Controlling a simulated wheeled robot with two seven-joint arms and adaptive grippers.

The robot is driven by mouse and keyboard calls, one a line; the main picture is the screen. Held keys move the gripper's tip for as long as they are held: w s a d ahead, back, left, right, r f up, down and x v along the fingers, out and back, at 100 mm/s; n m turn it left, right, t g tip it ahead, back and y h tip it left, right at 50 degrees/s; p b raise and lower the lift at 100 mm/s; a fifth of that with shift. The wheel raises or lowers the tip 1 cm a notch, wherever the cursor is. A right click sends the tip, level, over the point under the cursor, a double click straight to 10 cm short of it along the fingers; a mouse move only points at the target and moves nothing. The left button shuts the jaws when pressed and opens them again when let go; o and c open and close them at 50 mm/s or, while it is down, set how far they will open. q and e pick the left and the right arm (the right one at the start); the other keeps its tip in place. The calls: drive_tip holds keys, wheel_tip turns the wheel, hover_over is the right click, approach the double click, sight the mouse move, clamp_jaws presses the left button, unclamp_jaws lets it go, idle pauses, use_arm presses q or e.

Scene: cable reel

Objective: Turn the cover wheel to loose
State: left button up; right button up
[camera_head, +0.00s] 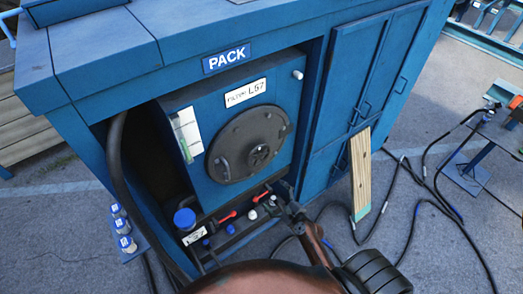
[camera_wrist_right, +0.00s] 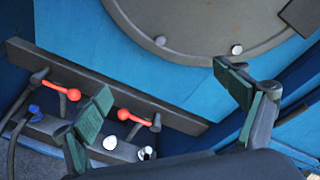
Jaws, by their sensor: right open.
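The round dark grey cover (camera_head: 236,135) is set in the front of the blue cabinet under the PACK sign. Its small star-shaped wheel (camera_head: 259,154) sits right of the cover's middle. In the right wrist view the lower part of the cover (camera_wrist_right: 200,22) shows at the top, with the wheel out of frame. My right gripper (camera_head: 284,192) is below and right of the cover, apart from it. Its two green-padded fingers are spread and empty in the right wrist view (camera_wrist_right: 165,105). My left gripper is not in view.
Two red-handled valves (camera_head: 228,216) lie on a dark rail below the cover. A blue cap (camera_head: 184,218) and a thick black hose (camera_head: 117,170) are at left. A wooden board (camera_head: 361,170) leans on the right doors. Black cables (camera_head: 422,190) lie on the ground.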

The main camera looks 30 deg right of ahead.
sight(258, 158)
drive_tip(key=shift+o, duration=0.8)
wheel_tip(258, 158, up, 16)
drive_tip(key=w+m+t+p, duration=0.2)
drive_tip(key=m, duration=0.1)
drive_tip(key=shift+w+m+t, duration=0.2)
drive_tip(key=shift+m+t, duration=0.1)
drive_tip(key=shift+m, duration=0.1)
drive_tip(key=w, duration=0.2)
drive_tip(key=w+p, duration=0.1)
drive_tip(key=w, duration=0.3)
drive_tip(key=shift+a, duration=0.3)
drive_tip(key=shift+w+f+p, duration=0.1)
drive_tip(key=shift+w+p, duration=0.2)
drive_tip(key=shift+w, duration=0.3)
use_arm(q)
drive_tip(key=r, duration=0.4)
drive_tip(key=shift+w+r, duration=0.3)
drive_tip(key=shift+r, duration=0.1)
use_arm(e)
drive_tip(key=shift+w, duration=0.15)
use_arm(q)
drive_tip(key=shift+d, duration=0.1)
use_arm(e)
drive_tip(key=shift+a+y, duration=0.15)
drive_tip(key=shift+y, duration=0.25)
drive_tip(key=c, duration=1)
